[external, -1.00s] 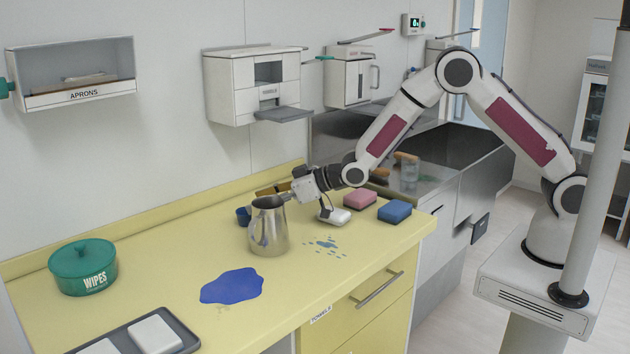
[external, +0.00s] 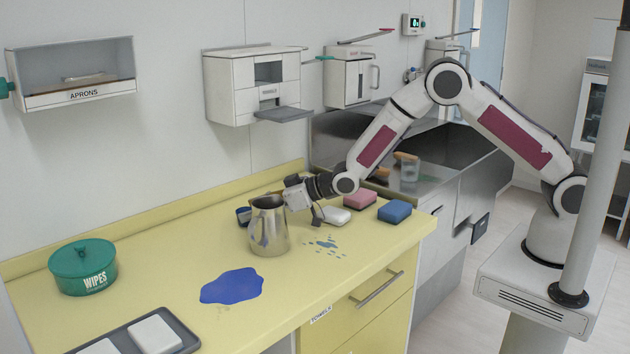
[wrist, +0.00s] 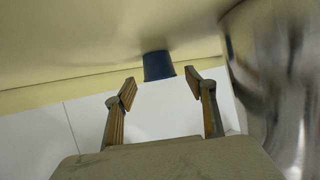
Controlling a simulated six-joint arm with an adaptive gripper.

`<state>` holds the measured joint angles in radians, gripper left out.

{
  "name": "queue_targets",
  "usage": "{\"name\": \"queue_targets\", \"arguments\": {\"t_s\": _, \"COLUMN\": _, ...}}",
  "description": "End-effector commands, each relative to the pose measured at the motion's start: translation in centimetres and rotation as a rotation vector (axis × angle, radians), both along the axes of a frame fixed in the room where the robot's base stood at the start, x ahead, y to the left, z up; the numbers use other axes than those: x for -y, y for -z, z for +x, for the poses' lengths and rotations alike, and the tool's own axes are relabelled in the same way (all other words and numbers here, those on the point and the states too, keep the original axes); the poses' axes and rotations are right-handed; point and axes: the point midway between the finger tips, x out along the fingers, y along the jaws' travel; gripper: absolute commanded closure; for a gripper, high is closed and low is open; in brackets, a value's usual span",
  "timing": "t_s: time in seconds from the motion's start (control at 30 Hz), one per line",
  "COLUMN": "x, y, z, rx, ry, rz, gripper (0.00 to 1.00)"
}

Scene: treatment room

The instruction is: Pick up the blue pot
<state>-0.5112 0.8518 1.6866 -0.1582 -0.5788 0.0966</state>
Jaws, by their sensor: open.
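The blue pot is a small dark blue cup (external: 243,216) on the yellow counter, just left of and behind the steel pitcher (external: 268,228), which partly hides it in the external view. In the wrist view the blue pot (wrist: 159,68) shows beyond my fingertips, near the middle between them. My gripper (wrist: 161,86) is open and empty, its two fingers spread to either side of the pot's line and short of it.
The pitcher stands close beside my right finger in the wrist view. A white block (external: 334,216), a pink sponge (external: 360,199) and a blue sponge (external: 394,211) lie to the right. A blue spill (external: 232,287) and green wipes tub (external: 83,267) are left; the wall is behind.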

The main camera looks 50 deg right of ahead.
Motion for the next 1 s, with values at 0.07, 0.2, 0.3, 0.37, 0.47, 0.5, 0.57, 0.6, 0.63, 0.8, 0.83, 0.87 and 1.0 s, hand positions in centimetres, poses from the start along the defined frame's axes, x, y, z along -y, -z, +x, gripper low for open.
{"name": "queue_targets", "arguments": {"t_s": 0.07, "x": -0.4, "y": 0.3, "z": 0.6, "rx": 0.001, "ry": 0.0, "rz": 0.001, "gripper": 0.45}}
{"name": "queue_targets", "arguments": {"t_s": 0.2, "x": -0.9, "y": 0.7, "z": 1.3, "rx": -0.001, "ry": 0.0, "rz": -0.001, "gripper": 0.45}}
{"name": "queue_targets", "arguments": {"t_s": 0.3, "x": -1.2, "y": 0.9, "z": 1.7, "rx": 0.0, "ry": 0.0, "rz": 0.0, "gripper": 0.45}}
{"name": "queue_targets", "arguments": {"t_s": 0.37, "x": -1.3, "y": 1.0, "z": 1.9, "rx": 0.0, "ry": 0.0, "rz": 0.0, "gripper": 0.45}}
{"name": "queue_targets", "arguments": {"t_s": 0.47, "x": -1.4, "y": 1.0, "z": 2.0, "rx": 0.0, "ry": 0.0, "rz": 0.0, "gripper": 0.45}}
{"name": "queue_targets", "arguments": {"t_s": 0.5, "x": -1.4, "y": 1.0, "z": 2.0, "rx": 0.0, "ry": 0.0, "rz": 0.0, "gripper": 0.45}}
{"name": "queue_targets", "arguments": {"t_s": 0.57, "x": -1.4, "y": 1.0, "z": 2.0, "rx": 0.0, "ry": 0.0, "rz": 0.0, "gripper": 0.45}}
{"name": "queue_targets", "arguments": {"t_s": 0.6, "x": -1.4, "y": 1.0, "z": 2.0, "rx": 0.0, "ry": 0.0, "rz": 0.0, "gripper": 0.45}}
{"name": "queue_targets", "arguments": {"t_s": 0.63, "x": -1.4, "y": 1.0, "z": 2.0, "rx": 0.0, "ry": 0.0, "rz": 0.0, "gripper": 0.45}}
{"name": "queue_targets", "arguments": {"t_s": 0.8, "x": -1.4, "y": 1.0, "z": 2.0, "rx": 0.0, "ry": 0.001, "rz": 0.0, "gripper": 0.45}}
{"name": "queue_targets", "arguments": {"t_s": 0.83, "x": -1.4, "y": 1.0, "z": 2.0, "rx": 0.0, "ry": 0.001, "rz": 0.0, "gripper": 0.45}}
{"name": "queue_targets", "arguments": {"t_s": 0.87, "x": -1.4, "y": 1.0, "z": 2.0, "rx": 0.0, "ry": 0.001, "rz": 0.0, "gripper": 0.45}}
{"name": "queue_targets", "arguments": {"t_s": 1.0, "x": -1.3, "y": 1.0, "z": 2.0, "rx": 0.0, "ry": 0.001, "rz": 0.0, "gripper": 0.63}}
